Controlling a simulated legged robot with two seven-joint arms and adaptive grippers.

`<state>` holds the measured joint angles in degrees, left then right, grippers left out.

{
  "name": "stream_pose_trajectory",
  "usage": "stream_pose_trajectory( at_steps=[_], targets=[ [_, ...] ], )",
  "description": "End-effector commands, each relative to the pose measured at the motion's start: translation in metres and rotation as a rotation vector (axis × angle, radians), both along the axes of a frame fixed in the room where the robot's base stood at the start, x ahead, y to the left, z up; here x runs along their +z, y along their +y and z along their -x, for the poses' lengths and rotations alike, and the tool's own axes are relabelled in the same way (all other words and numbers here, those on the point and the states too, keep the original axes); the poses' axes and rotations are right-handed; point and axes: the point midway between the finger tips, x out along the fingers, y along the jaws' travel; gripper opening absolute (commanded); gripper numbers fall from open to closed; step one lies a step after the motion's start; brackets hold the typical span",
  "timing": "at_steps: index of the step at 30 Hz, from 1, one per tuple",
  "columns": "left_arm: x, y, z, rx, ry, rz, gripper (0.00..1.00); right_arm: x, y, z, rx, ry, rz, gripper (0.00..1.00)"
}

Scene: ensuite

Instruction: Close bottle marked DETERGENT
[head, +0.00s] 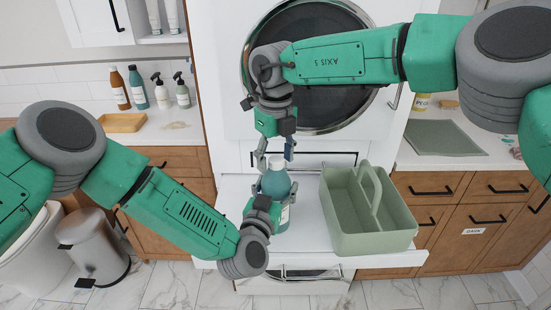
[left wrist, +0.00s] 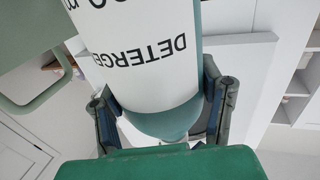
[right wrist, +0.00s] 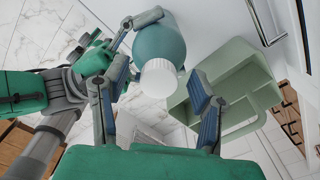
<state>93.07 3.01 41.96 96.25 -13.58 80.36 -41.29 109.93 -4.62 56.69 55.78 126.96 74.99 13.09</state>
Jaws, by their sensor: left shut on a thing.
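The teal detergent bottle (head: 275,183) stands upright on the white pull-out shelf (head: 232,190). Its white label reads "DETERGE…" in the left wrist view (left wrist: 150,75). My left gripper (head: 268,198) is shut on the bottle's body from the left; its fingers flank the bottle in the left wrist view. A white ribbed cap (right wrist: 158,78) sits at the bottle's top; how tight it is cannot be told. My right gripper (head: 275,160) points down just above the bottle. Its fingers are open on either side of the cap, with gaps visible in the right wrist view.
A green caddy (head: 375,243) with a handle stands on the shelf just right of the bottle. The washer door (head: 310,110) is behind my right arm. Several bottles and a yellow tray (head: 122,122) are on the left counter. A bin (head: 95,245) stands at lower left.

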Motion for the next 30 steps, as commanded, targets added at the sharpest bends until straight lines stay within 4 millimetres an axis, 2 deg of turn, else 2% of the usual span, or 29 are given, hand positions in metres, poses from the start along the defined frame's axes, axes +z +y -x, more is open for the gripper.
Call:
stream_pose_trajectory(
  at_steps=[6, 10, 21, 25, 30],
  targets=[
    [0.0, 0.0, 0.0, 0.0, 0.002, 0.0, 0.0, 0.001, 0.0, 0.001, 0.002, 0.002, 0.0, 0.52],
    [-0.001, 0.0, 0.0, 0.001, 0.002, 0.0, 0.0, 0.012, 0.001, 0.0, 0.002, 0.001, 0.0, 0.52],
    [-0.001, 0.001, 0.0, 0.002, 0.002, 0.0, 0.0, 0.086, 0.001, -0.002, 0.0, -0.001, -0.001, 0.52],
    [-0.001, 0.001, -0.001, 0.002, 0.002, 0.0, 0.0, 0.106, 0.001, -0.002, 0.0, 0.0, 0.0, 0.52],
    [-0.001, 0.001, -0.001, 0.002, 0.001, 0.001, 0.0, 0.117, 0.001, -0.002, 0.001, 0.002, 0.0, 0.52]
  ],
)
